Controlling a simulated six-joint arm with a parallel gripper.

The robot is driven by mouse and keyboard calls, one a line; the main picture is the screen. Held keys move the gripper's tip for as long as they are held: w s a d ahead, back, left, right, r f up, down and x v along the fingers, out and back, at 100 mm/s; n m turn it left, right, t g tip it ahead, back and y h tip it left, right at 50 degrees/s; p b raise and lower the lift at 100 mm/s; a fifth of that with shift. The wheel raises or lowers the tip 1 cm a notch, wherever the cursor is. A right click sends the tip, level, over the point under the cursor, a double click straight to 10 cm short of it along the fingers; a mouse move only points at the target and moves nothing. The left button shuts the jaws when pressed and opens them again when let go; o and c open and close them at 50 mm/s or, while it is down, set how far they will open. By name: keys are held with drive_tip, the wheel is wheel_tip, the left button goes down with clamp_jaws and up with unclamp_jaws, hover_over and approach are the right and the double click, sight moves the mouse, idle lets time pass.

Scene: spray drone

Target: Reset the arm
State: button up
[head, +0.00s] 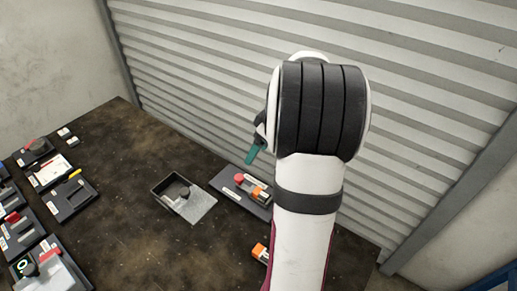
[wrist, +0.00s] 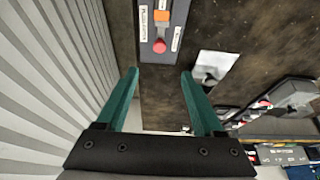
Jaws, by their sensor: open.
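My gripper (wrist: 155,82) shows in the wrist view as two teal fingers set well apart, with nothing between them but the dark table behind. In the head view only a teal finger (head: 255,152) shows beside my arm, above the table; the rest of the gripper is hidden behind my arm. My white arm with black bands rises at the right of the centre in the head view. A dark panel with a red button (wrist: 159,46) and an orange block (wrist: 161,16) lies beyond the fingertips in the wrist view.
A grey open box (head: 205,209) sits mid-table. Several dark device panels (head: 68,199) line the left side. Another orange piece (head: 260,252) lies near my arm. A corrugated wall (head: 200,80) stands behind the table (head: 120,150). The table's back left is mostly clear.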

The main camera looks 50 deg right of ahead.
idle(0.3)
drive_tip(key=s+a+r+m+g+y, duration=0.1)
drive_tip(key=s+a+r, duration=0.1)
drive_tip(key=a, duration=1.2)
drive_tip(key=s+a+r+m+g+y, duration=0.1)
drive_tip(key=a+r+m+g, duration=0.1)
drive_tip(key=a, duration=1.2)
drive_tip(key=s+a+f+m+g, duration=0.1)
drive_tip(key=s+a+m, duration=0.1)
drive_tip(key=s+a, duration=0.6)
drive_tip(key=s, duration=0.3)
drive_tip(key=shift+s+a+f+m+g, duration=0.2)
drive_tip(key=shift+s+f+m+g, duration=0.05)
drive_tip(key=shift+s+m+g, duration=0.1)
